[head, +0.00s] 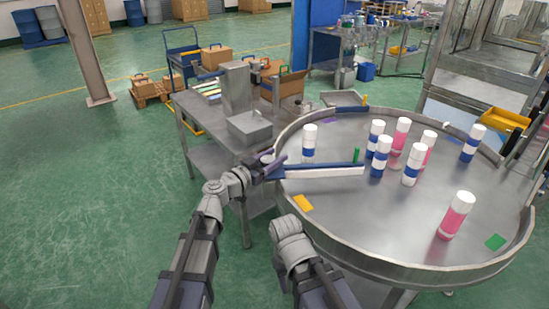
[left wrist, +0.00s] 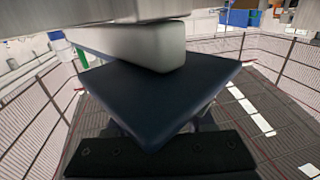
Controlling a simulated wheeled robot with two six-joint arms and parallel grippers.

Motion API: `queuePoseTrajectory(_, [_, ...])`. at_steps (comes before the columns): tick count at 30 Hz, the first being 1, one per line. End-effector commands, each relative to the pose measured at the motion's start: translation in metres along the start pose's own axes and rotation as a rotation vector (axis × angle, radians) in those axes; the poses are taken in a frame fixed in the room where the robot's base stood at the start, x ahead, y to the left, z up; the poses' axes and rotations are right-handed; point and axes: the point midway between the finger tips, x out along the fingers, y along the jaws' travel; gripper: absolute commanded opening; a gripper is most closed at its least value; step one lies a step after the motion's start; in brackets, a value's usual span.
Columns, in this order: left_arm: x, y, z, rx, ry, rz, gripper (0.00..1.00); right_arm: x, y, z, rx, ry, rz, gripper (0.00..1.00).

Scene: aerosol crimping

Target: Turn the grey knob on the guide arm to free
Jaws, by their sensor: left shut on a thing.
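The guide arm (head: 318,172), a white bar with a dark blue edge, reaches over the left part of the round table. My left gripper (head: 272,165) is at its left end, by the table rim, shut on the grey knob. The knob is mostly hidden by the fingers in the head view, and its setting cannot be read. In the left wrist view, a pale grey bar (left wrist: 130,43) lies above a dark blue plate (left wrist: 160,90), close to my dark finger part (left wrist: 160,155). My right arm is at the bottom centre; its gripper does not show.
The round table (head: 370,245) has a raised rim and holds several white-capped cans, blue or pink. An orange tag (head: 303,202) and a green tag (head: 495,242) lie on it. A grey bench (head: 205,150) with boxes stands to the left.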

Motion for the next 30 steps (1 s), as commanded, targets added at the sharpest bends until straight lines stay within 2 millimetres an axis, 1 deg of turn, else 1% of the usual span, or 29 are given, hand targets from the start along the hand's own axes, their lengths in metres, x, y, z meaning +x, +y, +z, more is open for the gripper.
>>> queuePoseTrajectory(11, [0.000,-0.001,0.000,0.000,0.000,-0.026,0.00,0.000,0.000,0.000,0.000,0.000,0.000,0.50])
queuePoseTrajectory(12, [0.000,-0.001,0.000,0.000,0.000,-0.026,0.56,0.000,0.000,0.000,0.000,0.000,0.000,0.50])
queuePoseTrajectory(18, [0.000,-0.001,0.000,0.000,0.000,-0.025,0.78,0.000,0.000,0.000,0.000,0.000,0.000,0.50])
queuePoseTrajectory(20, [0.000,-0.001,0.000,0.000,0.000,-0.025,0.83,0.000,0.000,0.000,0.000,0.000,0.000,0.50])
queuePoseTrajectory(26, [0.000,-0.001,0.000,0.000,0.000,-0.025,0.83,0.000,0.000,0.000,0.000,0.000,0.000,0.50])
queuePoseTrajectory(29, [-0.006,0.000,0.000,0.000,0.000,-0.025,0.83,0.000,0.000,0.000,0.000,0.000,0.000,0.50])
queuePoseTrajectory(30, [-0.010,0.000,0.000,0.000,0.000,-0.025,0.83,0.000,0.000,0.000,0.000,0.000,0.000,0.50])
